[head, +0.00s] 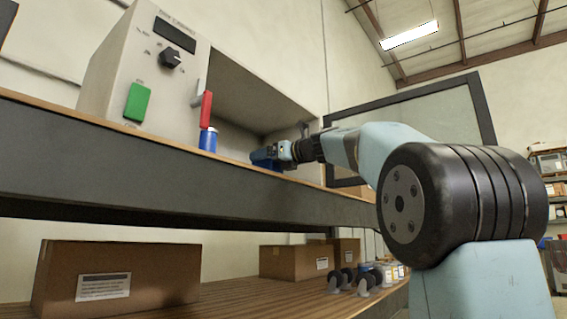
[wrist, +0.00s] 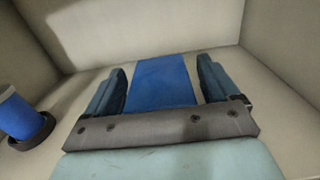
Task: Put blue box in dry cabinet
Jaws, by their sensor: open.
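The dry cabinet (head: 112,72) stands on the bench at the left of the head view, with its pale compartment open to the front. My gripper (head: 268,158) reaches into the compartment's lower right part. In the wrist view the blue box (wrist: 160,82) lies between the two fingers of my gripper (wrist: 163,88). The fingers are apart, with a visible gap to the box on the right and a narrower one on the left. The box appears to rest on the pale compartment floor. In the head view the fingers largely hide it.
A blue cylinder (head: 208,140) stands by the cabinet's front, below a red handle (head: 206,108); it shows at the wrist view's left (wrist: 20,115) in a dark ring. A dark-framed panel (head: 480,110) stands behind my arm. Cardboard boxes (head: 150,270) sit on the lower shelf.

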